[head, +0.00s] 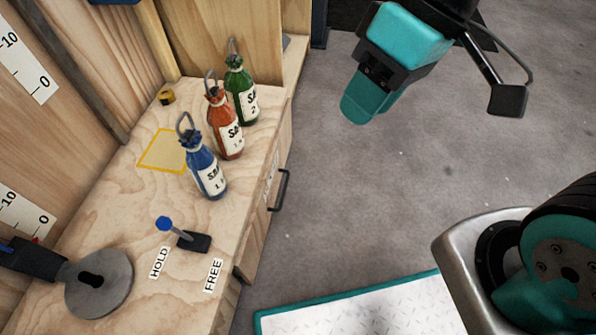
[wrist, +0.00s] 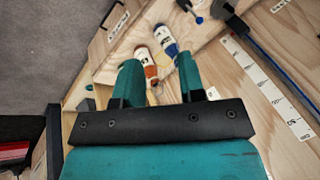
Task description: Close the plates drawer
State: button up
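A black bar handle (head: 279,190) is on the front of the wooden bench, below its right edge. A small white label is beside it, too small to read. The handle also shows at the top of the wrist view (wrist: 112,16). I cannot tell which drawer it belongs to or how far that drawer stands out. My teal gripper (head: 362,108) is in the air to the right of the bench, apart from the handle. In the wrist view, its two fingers (wrist: 158,62) are spread with nothing held between them.
Blue (head: 205,167), red (head: 226,125) and green (head: 241,92) bottles with hooks stand on the bench top (head: 120,210). A blue-knobbed lever (head: 180,235) is near the HOLD and FREE labels. The grey floor (head: 360,220) is clear between bench and arm; a teal-edged mat (head: 360,308) lies in front.

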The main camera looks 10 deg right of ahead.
jog(key=w+f+m+y+b, duration=0.2)
jog(key=w+f+y+b, duration=0.1)
jog(key=w+f, duration=1.1)
jog(key=w+d+f+m+y+b, duration=0.2)
jog(key=w+d+f+y, duration=0.1)
jog(key=w+f, duration=0.7)
jog(key=m+t+y+b, duration=0.4)
jog(key=m+t, duration=0.2)
jog(key=m, duration=0.1)
send_near(285, 184)
jog(key=shift+f+b+x, duration=0.15)
jog(key=shift+b+x, duration=1.6)
jog(key=shift+x, duration=0.75)
jog(key=shift+f+b+x, duration=0.15)
jog(key=shift+b+x, duration=1.6)
jog(key=shift+x, duration=0.75)
jog(key=shift+w+d, duration=0.1)
grip_shut()
